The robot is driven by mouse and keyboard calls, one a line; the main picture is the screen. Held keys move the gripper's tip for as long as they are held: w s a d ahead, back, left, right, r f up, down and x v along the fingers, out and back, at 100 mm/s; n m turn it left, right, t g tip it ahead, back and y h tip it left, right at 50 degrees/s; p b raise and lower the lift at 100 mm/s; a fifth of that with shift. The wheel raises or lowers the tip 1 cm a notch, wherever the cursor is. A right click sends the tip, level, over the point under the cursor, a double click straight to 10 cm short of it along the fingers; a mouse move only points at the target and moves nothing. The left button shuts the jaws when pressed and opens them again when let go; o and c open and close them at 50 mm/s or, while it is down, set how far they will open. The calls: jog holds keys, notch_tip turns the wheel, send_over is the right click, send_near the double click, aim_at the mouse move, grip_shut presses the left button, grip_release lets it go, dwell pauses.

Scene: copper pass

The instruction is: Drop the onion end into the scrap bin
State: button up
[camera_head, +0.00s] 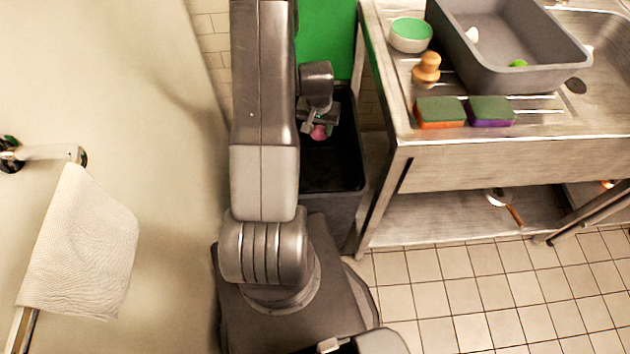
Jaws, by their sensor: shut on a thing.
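The onion end is a small pinkish-purple piece (319,132) in the head view. My gripper (317,124) is shut on it and holds it over the opening of the scrap bin. The scrap bin (345,212) is dark grey, with a green lid (325,38) standing open at its back. The bin's dark inside shows to the right of and below the gripper. My arm hides the bin's left part. The exact height of the onion end above the rim is hard to tell.
A steel sink counter (480,150) stands close to the bin's right, carrying a grey tub (510,80), a green-topped bowl (411,35), a wooden-handled brush (427,68) and two sponges (440,112). A wall with a hanging white towel (80,245) is on the left.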

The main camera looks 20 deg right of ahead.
jog(key=shift+f, duration=0.1)
jog(key=o, duration=1)
jog(key=shift+o, duration=0.2)
notch_tip(320, 180, up, 14)
jog(key=s+a, duration=0.1)
jog(key=shift+s+f+p, duration=0.2)
jog(key=shift+s+p, duration=0.15)
